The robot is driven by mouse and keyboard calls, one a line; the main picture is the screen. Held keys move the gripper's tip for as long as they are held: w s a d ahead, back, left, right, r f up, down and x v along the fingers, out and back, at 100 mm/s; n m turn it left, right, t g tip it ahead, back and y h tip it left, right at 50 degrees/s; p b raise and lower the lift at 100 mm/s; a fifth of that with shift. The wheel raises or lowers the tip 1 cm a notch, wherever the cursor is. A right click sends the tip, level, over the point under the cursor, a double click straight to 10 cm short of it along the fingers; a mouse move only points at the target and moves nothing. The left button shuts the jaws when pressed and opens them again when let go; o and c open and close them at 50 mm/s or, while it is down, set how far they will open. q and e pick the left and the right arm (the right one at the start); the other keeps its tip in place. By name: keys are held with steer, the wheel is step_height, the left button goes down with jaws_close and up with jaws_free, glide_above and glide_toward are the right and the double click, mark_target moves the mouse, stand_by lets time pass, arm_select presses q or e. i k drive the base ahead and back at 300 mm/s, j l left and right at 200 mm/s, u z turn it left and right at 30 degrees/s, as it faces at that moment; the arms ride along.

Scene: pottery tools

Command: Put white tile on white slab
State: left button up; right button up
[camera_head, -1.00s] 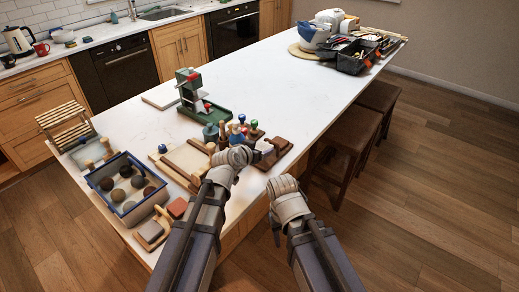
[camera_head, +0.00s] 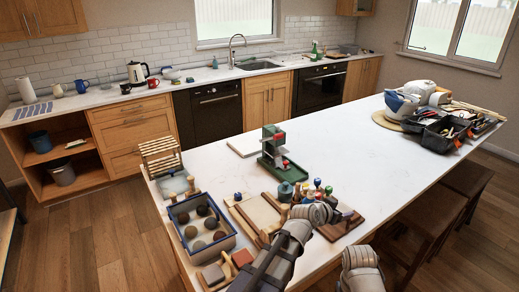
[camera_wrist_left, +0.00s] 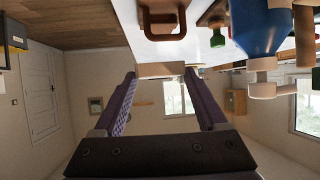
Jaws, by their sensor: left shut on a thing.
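My left gripper (camera_head: 322,213) is over the near edge of the worktop, beside wooden boards and pottery tools. In the left wrist view its fingers (camera_wrist_left: 163,78) stand apart with a pale, thin block between their tips. This looks like the white tile (camera_wrist_left: 160,70), seen edge-on. In the head view a small whitish patch shows just right of the gripper, but the hold itself is hidden. A pale flat slab (camera_head: 244,146), likely the white slab, lies bare on the worktop, left of the green stand. My right gripper (camera_head: 360,262) is low, off the worktop edge; its fingertips are unclear.
The green stand (camera_head: 273,146) rises beside the slab. A blue box of balls (camera_head: 222,245), a wooden rack (camera_head: 160,153) and several coloured-top tools crowd the near left. A black toolbox (camera_head: 443,137) is far right. The middle of the white worktop (camera_head: 345,150) is clear.

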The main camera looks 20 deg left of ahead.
mark_target(248, 144)
steer(key=k+j+z, duration=0.1)
steer(key=z, duration=0.35)
steer(key=k+z, duration=0.1)
steer(key=z, duration=0.4)
steer(key=k+j+z, duration=0.1)
steer(key=z, duration=0.35)
steer(key=k+j+z, duration=0.2)
steer(key=z, duration=0.25)
steer(key=k+z, duration=0.65)
steer(key=z, duration=0.2)
steer(key=k+l+z, duration=0.1)
steer(key=k+z, duration=0.3)
steer(key=k+j+z, duration=0.35)
steer(key=k+z, duration=0.3)
steer(key=k, duration=0.25)
steer(key=k+z, duration=0.35)
steer(key=k+l+z, duration=0.2)
steer(key=k, duration=1.45)
steer(key=k+l+z, duration=0.15)
steer(key=k+z, duration=0.2)
steer(key=k, duration=0.45)
steer(key=k+j+u, duration=0.15)
steer(key=k+u, duration=0.3)
steer(key=k+j+u, duration=0.1)
steer(key=u, duration=0.4)
steer(key=j+u, duration=0.2)
steer(key=u, duration=0.25)
steer(key=k, duration=0.05)
